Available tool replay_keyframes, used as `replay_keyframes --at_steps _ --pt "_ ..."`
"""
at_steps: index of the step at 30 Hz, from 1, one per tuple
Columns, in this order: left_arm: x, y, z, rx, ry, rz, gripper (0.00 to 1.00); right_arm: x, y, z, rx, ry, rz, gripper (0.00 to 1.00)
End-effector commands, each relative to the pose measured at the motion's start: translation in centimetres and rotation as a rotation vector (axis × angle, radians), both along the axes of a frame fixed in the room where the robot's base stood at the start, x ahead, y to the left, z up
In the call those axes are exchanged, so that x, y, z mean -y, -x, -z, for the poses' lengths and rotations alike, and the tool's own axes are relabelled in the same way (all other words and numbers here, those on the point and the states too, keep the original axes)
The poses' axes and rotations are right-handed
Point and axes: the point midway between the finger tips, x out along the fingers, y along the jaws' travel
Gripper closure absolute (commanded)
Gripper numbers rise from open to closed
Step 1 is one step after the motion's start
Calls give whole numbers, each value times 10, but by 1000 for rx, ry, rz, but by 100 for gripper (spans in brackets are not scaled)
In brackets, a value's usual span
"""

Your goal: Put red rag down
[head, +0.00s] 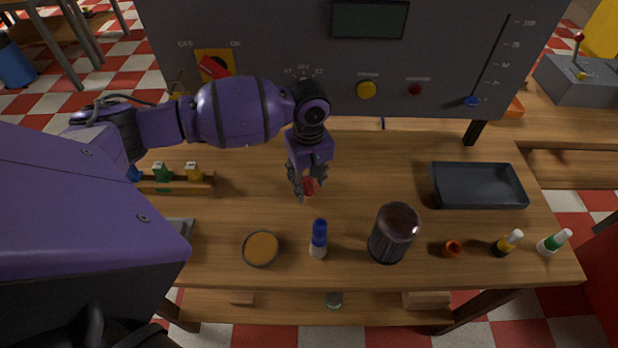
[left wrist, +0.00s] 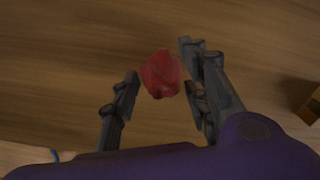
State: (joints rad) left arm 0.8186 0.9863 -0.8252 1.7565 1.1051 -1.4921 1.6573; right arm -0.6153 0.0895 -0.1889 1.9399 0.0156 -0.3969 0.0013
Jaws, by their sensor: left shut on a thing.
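The red rag (head: 311,186) is a small crumpled bundle at the fingertips of my left gripper (head: 307,184), over the middle of the wooden table (head: 370,160). In the left wrist view the red rag (left wrist: 161,74) sits between the two dark fingers of the left gripper (left wrist: 158,85), with wood grain behind it. The left gripper is shut on it and points down. I cannot tell whether the rag touches the tabletop. My right gripper does not show.
A blue-capped bottle (head: 319,238), a dark jar (head: 393,232) and a round orange-topped dish (head: 261,249) stand in front. A dark tray (head: 478,186) lies at right. A wooden rack (head: 175,182) is at left. A grey control panel (head: 345,60) rises behind. Wood around the gripper is clear.

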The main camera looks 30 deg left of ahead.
Motion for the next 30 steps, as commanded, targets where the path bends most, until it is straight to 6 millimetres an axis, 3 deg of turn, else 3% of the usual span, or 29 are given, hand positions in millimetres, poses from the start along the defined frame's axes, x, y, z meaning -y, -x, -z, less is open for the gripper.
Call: replay_keyframes --at_steps 3,4,8,17,22,30 --pt "0 0 3 0 0 -1 96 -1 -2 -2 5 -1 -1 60" --pt "0 0 3 0 0 -1 56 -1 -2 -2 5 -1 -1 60" --pt "0 0 3 0 0 -1 39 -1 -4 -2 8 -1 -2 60" --pt "0 0 4 0 0 0 39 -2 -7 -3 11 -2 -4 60" --pt "-1 1 8 -7 -1 1 39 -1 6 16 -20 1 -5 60" --pt "-1 0 -51 3 1 0 39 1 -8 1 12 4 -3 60"
